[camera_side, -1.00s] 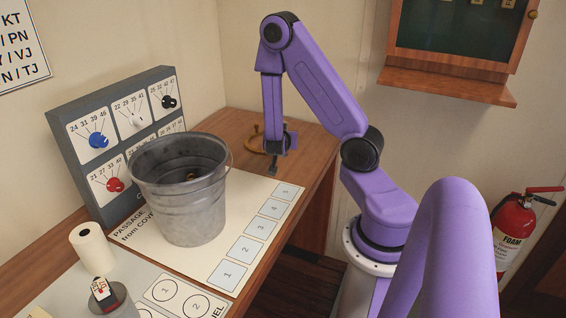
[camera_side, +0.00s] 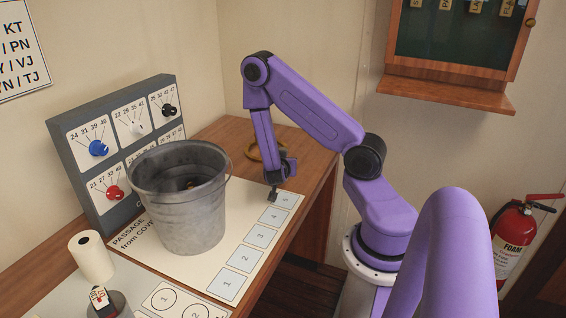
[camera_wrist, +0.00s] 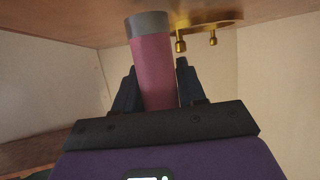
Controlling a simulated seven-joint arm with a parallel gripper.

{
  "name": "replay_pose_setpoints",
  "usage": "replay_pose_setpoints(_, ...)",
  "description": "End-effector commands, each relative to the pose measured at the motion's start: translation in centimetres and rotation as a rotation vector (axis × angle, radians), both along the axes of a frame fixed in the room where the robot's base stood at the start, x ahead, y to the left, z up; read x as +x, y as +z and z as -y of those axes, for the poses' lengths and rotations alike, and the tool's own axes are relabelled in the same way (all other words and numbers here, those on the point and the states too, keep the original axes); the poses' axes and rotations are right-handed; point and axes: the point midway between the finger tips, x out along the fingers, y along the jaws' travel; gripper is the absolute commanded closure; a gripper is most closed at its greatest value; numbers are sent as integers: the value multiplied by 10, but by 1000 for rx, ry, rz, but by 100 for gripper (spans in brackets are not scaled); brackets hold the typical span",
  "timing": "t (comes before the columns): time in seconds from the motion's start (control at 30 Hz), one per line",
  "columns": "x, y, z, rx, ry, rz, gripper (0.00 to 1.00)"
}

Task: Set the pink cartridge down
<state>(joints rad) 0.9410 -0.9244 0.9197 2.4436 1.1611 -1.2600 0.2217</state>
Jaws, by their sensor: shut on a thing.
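My gripper (camera_side: 273,194) is low over the far end of the desk, by the square marked 5 (camera_side: 284,200) on the white chart sheet. In the wrist view my gripper (camera_wrist: 156,68) is shut on the pink cartridge (camera_wrist: 153,62), a pink cylinder with a grey end cap. The cap points away from the palm, toward the wooden desk surface (camera_wrist: 85,25). I cannot tell whether the cap touches the desk. In the side view the cartridge cannot be made out at the fingers.
A metal bucket (camera_side: 190,215) stands on the chart sheet left of my gripper. A brass object (camera_side: 256,152) sits behind it and shows in the wrist view (camera_wrist: 205,22). A grey dial panel (camera_side: 125,130) stands at the left. Numbered squares (camera_side: 245,257) run along the front edge.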

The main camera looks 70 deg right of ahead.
Motion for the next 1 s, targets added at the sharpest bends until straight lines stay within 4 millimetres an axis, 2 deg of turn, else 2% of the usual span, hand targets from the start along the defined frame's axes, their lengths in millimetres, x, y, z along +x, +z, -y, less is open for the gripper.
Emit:
replay_pose_setpoints(0.67,0,-12,0,0,-1,0,94)
replay_pose_setpoints(0.7,0,-12,0,1,-1,-1,50)
replay_pose_setpoints(0.77,0,-12,0,1,-1,-1,34)
replay_pose_setpoints(1.0,0,-12,0,1,-1,-2,34)
